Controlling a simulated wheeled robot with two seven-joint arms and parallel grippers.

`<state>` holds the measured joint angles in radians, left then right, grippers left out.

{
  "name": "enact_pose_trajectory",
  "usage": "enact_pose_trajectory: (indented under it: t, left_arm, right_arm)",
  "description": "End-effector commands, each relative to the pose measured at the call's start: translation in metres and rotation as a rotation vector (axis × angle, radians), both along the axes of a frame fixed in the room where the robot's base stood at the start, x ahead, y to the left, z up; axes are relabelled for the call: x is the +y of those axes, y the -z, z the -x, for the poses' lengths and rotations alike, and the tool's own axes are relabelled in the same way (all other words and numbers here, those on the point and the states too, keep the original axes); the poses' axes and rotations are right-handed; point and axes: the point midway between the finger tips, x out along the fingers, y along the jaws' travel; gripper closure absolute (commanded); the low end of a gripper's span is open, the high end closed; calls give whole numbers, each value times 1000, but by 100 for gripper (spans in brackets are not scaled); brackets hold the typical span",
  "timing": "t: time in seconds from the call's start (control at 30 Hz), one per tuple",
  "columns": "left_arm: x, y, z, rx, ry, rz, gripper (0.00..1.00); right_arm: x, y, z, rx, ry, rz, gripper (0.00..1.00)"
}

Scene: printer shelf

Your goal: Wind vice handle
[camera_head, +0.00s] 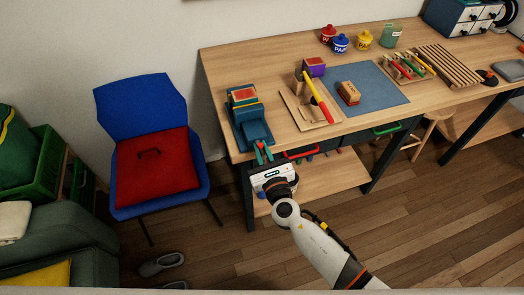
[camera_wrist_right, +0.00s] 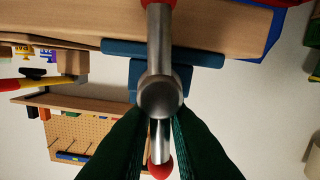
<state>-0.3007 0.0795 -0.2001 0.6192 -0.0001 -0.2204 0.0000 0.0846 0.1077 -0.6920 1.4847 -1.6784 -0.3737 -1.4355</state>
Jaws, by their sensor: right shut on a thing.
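The blue vice (camera_head: 250,128) stands at the left front corner of the wooden workbench, with a red-topped block (camera_head: 243,97) between its jaws. In the wrist view the vice handle (camera_wrist_right: 160,42) is a steel bar with red end knobs, through a round screw head (camera_wrist_right: 160,97); it stands upright in the picture. My right gripper (camera_head: 263,150) is at the front of the vice. Its green fingers (camera_wrist_right: 158,128) are shut on the handle's lower part in the wrist view, just above the lower red knob. The handle is hard to make out in the head view. My left gripper is out of view.
A wooden board with a red-and-yellow tool (camera_head: 319,97) and a blue mat (camera_head: 378,90) lie right of the vice. A blue chair with a red cushion (camera_head: 155,165) stands left of the workbench (camera_head: 285,65). Open floor lies in front.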

Motion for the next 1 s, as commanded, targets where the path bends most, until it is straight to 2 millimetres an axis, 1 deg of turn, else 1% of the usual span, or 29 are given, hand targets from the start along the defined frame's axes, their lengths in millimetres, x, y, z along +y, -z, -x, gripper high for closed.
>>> enact_pose_trajectory:
  t: [0.03,0.27,1.0]
  left_arm:
    - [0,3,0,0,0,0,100]
    - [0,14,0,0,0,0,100]
    - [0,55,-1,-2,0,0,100]
  right_arm:
    - [-1,9,3,19,-2,-10,100]
    - [-3,13,3,65,-3,-141,100]
    - [-11,17,0,281,-5,-803,100]
